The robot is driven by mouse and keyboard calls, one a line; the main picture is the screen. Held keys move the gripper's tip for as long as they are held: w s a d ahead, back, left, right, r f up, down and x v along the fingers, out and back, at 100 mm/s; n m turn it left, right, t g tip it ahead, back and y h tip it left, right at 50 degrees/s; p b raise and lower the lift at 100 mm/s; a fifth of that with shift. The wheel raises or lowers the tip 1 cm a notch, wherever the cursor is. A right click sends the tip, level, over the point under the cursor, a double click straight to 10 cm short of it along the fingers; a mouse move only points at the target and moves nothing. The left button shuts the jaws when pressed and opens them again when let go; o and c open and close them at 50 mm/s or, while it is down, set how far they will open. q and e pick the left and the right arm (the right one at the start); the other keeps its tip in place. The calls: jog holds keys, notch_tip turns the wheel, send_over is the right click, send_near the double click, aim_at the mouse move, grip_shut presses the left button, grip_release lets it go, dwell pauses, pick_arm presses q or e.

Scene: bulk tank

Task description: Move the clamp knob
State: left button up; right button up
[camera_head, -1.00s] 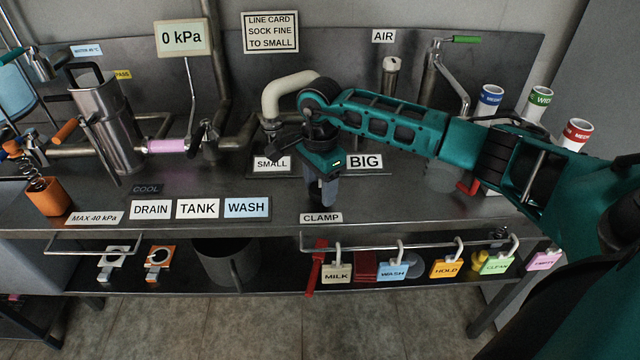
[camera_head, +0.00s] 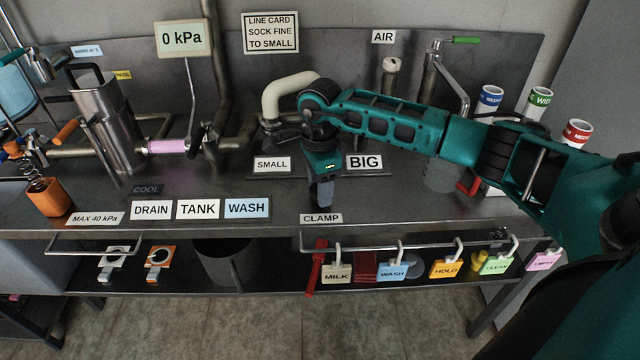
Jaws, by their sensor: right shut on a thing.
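My right gripper (camera_head: 322,196) points down at the bench top, just behind the CLAMP label (camera_head: 321,218). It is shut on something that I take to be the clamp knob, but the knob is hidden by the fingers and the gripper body. My right arm reaches in from the right, above the BIG label (camera_head: 364,162) and the SMALL label (camera_head: 271,164). A cream curved pipe (camera_head: 290,92) stands behind my wrist. My left gripper does not show.
Padlock tags, such as the MILK tag (camera_head: 337,272), hang from a rail (camera_head: 420,241) under the front edge. DRAIN, TANK and WASH labels lie left of the gripper. A steel cylinder (camera_head: 108,125) stands at left. The bench right of the CLAMP label is clear.

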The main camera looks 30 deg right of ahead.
jog(key=m, duration=0.4)
jog(key=shift+r+m+p, duration=0.1)
jog(key=shift+m+p, duration=0.2)
jog(key=shift+p, duration=0.05)
jog(key=m, duration=0.2)
jog(key=shift+m+p, duration=0.3)
jog(key=shift+m, duration=0.1)
jog(key=m, duration=0.2)
jog(key=shift+m+p, duration=0.3)
jog(key=shift+m, duration=0.1)
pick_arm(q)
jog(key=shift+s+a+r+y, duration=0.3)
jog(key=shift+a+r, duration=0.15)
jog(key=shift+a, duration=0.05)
pick_arm(e)
jog(key=shift+m, duration=0.9)
jog(key=o, duration=1.1)
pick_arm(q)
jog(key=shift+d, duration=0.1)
